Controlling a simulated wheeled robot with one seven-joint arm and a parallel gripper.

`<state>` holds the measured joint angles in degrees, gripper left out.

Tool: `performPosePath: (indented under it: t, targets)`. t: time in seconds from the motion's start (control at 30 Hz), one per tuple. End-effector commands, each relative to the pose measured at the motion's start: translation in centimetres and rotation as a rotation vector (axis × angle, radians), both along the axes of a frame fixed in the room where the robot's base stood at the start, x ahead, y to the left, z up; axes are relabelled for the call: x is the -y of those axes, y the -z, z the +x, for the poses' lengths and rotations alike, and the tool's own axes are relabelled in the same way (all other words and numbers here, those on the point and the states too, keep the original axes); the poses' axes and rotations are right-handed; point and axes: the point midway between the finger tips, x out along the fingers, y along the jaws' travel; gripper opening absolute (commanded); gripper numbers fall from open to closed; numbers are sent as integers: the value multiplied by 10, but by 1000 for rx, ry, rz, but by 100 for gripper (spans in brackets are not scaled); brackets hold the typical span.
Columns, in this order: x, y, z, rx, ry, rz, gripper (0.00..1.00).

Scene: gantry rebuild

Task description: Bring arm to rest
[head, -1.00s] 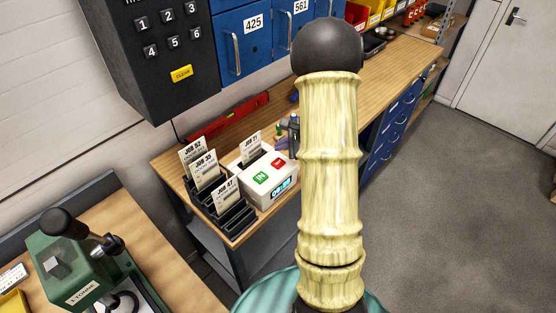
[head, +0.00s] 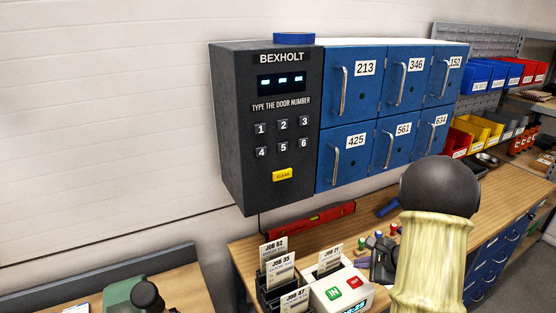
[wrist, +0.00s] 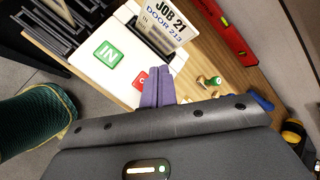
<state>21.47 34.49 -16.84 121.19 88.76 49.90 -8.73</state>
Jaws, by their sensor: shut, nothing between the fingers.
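My gripper (wrist: 157,78) shows its two purple fingers pressed together, with nothing between them. In the wrist view the fingers are in front of the white IN/OUT box (wrist: 100,57), over the wooden bench. I cannot tell whether they touch the box. In the head view my gripper (head: 364,262) is partly seen just right of the box, beside my pale, ribbed arm, which hides part of the bench. A JOB 21 card (wrist: 170,22) reading DOOR 213 stands in the box's slot.
The black card rack (head: 270,292) holds several job cards left of the box. Behind stand the keypad unit (head: 231,130) and blue numbered lockers (head: 345,112), all shut. A red level (head: 310,220) and small coloured pieces (wrist: 208,81) lie on the bench.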

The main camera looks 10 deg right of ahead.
Motion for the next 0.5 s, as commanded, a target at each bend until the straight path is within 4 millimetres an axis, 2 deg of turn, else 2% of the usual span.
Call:
performPosePath:
  t: [0.17,0.3,0.5]
  targets:
    - [-42,-7,-23,-54,-181,-66,0]
    - [-81,-12,-57,-109,-407,-177,0]
    - [-118,-21,-104,-144,-739,-380,0]
